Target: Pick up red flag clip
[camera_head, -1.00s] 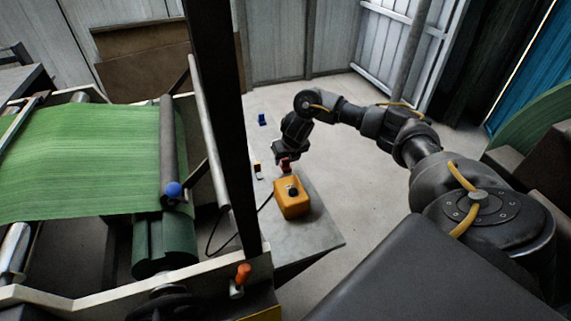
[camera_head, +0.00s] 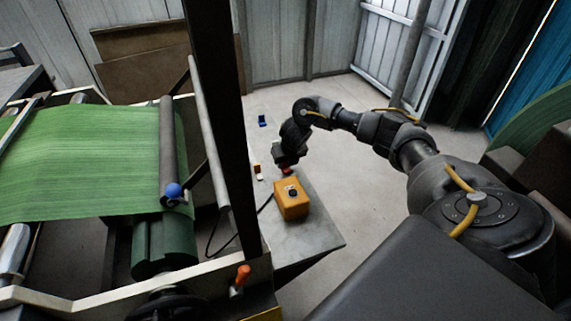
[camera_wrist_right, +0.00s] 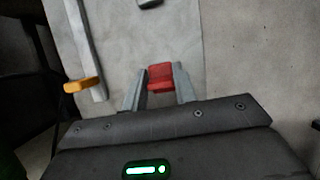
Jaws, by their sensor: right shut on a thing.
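The red flag clip (camera_wrist_right: 160,76) sits between the two fingers of my right gripper (camera_wrist_right: 160,88) in the right wrist view, with a finger against each side. In the head view the clip (camera_head: 286,170) is a small red patch just below my right gripper (camera_head: 284,163), behind the yellow box on the grey table. My right gripper is shut on it. I cannot tell whether the clip touches the table. My left gripper is not in view.
A yellow box with a black knob (camera_head: 291,200) stands on the grey table (camera_head: 310,233) close in front of the clip. A small orange and white item (camera_head: 258,172) lies to the left. A dark machine post (camera_head: 222,130) and green sheet (camera_head: 80,160) fill the left side.

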